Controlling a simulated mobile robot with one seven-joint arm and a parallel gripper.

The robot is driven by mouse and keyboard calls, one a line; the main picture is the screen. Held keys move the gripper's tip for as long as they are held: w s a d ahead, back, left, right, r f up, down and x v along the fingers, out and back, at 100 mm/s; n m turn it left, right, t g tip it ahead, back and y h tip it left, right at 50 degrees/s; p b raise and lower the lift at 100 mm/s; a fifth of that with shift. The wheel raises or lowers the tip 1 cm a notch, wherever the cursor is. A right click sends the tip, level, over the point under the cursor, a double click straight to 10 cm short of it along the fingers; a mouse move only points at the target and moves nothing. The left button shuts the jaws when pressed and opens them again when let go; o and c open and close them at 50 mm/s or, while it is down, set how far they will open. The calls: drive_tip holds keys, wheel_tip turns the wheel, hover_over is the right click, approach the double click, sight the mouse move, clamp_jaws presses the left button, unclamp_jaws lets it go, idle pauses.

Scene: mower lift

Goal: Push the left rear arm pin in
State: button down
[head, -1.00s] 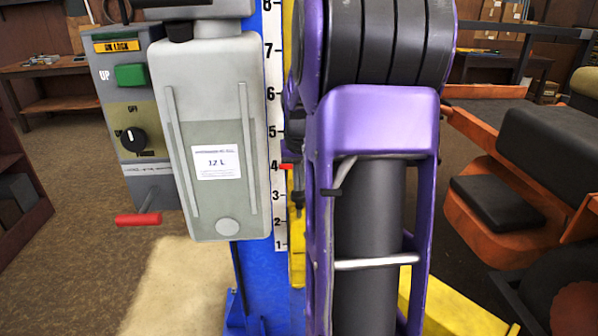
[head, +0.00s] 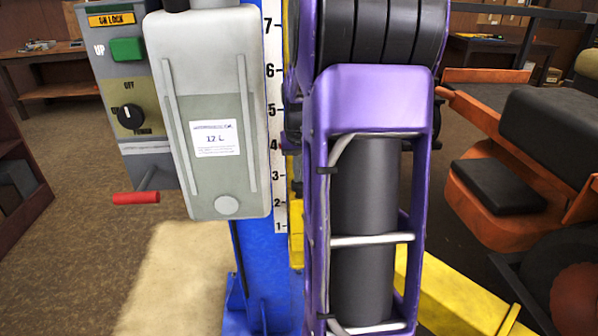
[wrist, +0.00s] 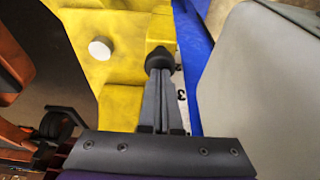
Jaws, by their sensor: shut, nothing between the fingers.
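In the wrist view a dark, round-headed knob (wrist: 159,60) stands against the yellow lift part, probably the arm pin. My gripper (wrist: 158,76) is shut and empty, with its fingertips at the knob's near side. Whether they touch it or only overlap it in the picture I cannot tell, nor how deep the pin sits. The yellow lift part (wrist: 121,75) fills the upper middle of that view and carries a pale round button (wrist: 100,48). In the head view my purple arm hides the pin and my gripper.
A grey tank (head: 205,110) stands close to my gripper's right in the wrist view (wrist: 260,85). The blue column (head: 262,255) bears a white number scale (head: 280,190). A control box with a red handle (head: 136,198) is at the left. An orange mower (head: 490,200) is at the right.

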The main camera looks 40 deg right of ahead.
drive_tip(key=shift+r+p, duration=0.3)
drive_tip(key=shift+p, duration=0.1)
wheel_tip(320, 180, up, 5)
drive_tip(key=p, duration=0.3)
drive_tip(key=shift+w+f, duration=0.1)
drive_tip(key=shift+f, duration=0.1)
drive_tip(key=v, duration=0.9)
